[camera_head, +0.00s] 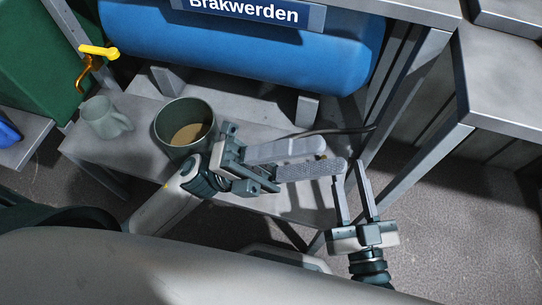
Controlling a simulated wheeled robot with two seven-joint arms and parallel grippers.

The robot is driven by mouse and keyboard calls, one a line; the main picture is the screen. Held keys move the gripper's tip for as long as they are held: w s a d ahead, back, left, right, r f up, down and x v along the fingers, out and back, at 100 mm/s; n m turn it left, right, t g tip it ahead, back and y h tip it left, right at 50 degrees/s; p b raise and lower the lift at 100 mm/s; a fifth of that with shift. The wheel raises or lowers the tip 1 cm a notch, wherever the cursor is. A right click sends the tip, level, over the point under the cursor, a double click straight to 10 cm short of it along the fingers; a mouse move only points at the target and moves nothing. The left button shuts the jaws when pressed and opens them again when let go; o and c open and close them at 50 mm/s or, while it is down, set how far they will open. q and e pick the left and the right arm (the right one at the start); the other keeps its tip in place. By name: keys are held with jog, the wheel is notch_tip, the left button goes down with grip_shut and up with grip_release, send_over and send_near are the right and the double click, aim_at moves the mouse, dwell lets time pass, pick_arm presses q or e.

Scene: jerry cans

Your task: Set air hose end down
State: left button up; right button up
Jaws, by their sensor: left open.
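A thin dark air hose (345,130) runs across the grey bench from the right rear leg toward my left gripper (334,159). The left gripper's two broad grey fingers point right, low over the bench, and stand apart. A small brass-coloured spot (323,156) shows between its fingertips; it may be the hose end, but the fingers hide most of it. I cannot tell whether it rests on the bench. My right gripper (349,168) points up from the lower right. Its two narrow fingers are apart with nothing visible between them, and their tips are close to the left fingertips.
A blue tank (240,50) stands on the bench (130,150). A green pot (172,128) with tan contents and a pale mug (102,118) stand at left. Metal frame legs (415,150) are close at right.

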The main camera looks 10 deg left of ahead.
pick_arm(q)
jog(key=w+a+f+n+t+y, duration=0.1)
jog(key=w+a+n+t+y, duration=0.3)
jog(key=n+t, duration=1)
jog(key=w+a+f+n+t+y, duration=0.1)
jog(key=a+f+n+y, duration=0.1)
jog(key=f+n+y, duration=0.5)
jog(key=w+a+f+n+t+y, duration=0.1)
jog(key=f+n+y, duration=0.6)
jog(key=n, duration=0.5)
jog(key=shift+w+a+f, duration=0.25)
jog(key=shift+a+f, duration=0.15)
jog(key=shift+f, duration=0.15)
jog(key=shift+a, duration=0.1)
